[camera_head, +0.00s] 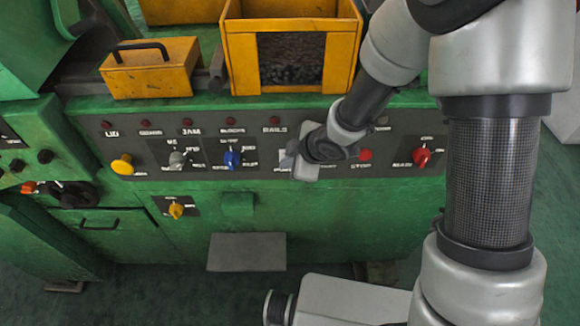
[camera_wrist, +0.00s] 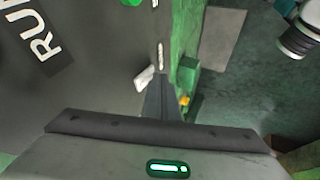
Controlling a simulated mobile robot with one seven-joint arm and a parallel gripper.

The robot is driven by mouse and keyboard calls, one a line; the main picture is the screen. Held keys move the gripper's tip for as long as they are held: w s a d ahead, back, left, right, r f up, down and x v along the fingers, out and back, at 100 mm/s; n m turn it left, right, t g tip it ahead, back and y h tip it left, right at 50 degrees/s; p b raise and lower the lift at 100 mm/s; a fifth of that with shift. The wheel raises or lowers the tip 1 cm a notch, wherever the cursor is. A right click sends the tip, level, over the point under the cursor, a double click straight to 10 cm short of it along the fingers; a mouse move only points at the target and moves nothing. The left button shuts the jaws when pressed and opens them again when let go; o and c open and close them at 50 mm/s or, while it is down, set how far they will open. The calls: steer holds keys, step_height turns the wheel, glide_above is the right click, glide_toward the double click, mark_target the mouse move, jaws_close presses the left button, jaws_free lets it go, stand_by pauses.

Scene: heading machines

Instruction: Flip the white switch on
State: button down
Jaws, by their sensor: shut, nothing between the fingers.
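The white switch (camera_wrist: 144,78) shows in the wrist view as a small pale lever standing out from the grey panel. My gripper (camera_wrist: 161,84) has its dark fingers together and empty, with the tips just right of the switch. I cannot tell whether they touch it. In the head view my gripper (camera_head: 289,152) is at the middle of the control panel (camera_head: 210,178), and the arm covers that part. There the switch is hidden or too hard to tell from the gripper.
A grey knob (camera_head: 178,159) and a blue knob (camera_head: 232,159) sit left of my gripper. A red button (camera_head: 365,154) and a red knob (camera_head: 421,158) are to its right. Yellow bins (camera_head: 233,60) stand on the ledge above. The panel's lower green front is mostly clear.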

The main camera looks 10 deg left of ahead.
steer(key=shift+w, duration=0.25)
steer(key=shift+w+a+f, duration=0.1)
steer(key=shift+w+f, duration=0.05)
steer(key=shift+w, duration=0.05)
stand_by(0.4)
steer(key=shift+r+p, duration=0.7)
steer(key=shift+r, duration=0.2)
